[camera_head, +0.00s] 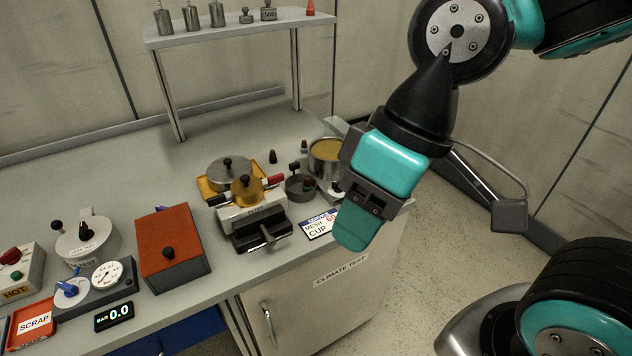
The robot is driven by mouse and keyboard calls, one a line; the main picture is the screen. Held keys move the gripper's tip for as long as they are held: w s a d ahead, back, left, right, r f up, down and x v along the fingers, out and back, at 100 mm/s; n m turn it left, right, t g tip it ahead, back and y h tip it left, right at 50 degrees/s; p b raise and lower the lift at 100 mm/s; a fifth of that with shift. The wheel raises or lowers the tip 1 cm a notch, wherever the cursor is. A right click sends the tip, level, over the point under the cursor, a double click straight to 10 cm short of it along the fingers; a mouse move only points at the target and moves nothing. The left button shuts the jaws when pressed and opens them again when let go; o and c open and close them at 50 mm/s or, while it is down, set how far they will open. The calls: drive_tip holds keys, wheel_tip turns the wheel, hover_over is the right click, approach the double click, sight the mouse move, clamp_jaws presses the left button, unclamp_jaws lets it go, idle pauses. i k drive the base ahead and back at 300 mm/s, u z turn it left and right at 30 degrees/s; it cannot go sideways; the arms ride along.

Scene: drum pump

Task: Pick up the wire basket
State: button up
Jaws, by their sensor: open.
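My gripper (358,222) hangs over the right front edge of the bench, pointing down, and nothing shows in it. One teal fingertip faces the camera; the other is mostly hidden. I cannot clearly pick out the wire basket. A small dark round cup (300,188) with dark and reddish knobs, left of the gripper and behind the "MESH CUP" card (319,224), may be it; its mesh is too small to tell. The gripper is apart from this cup. Part of the bench behind the gripper is hidden.
A metal pot (326,158) with yellowish contents stands behind the gripper. A silver press-like device (252,216) with a brass top and a lidded pan (230,172) stand left of the cup. A red box (172,250) is farther left. A raised shelf (235,30) holds weights at the back.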

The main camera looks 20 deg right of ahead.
sight(294, 184)
drive_tip(key=i, duration=0.85)
drive_tip(key=u, duration=0.3)
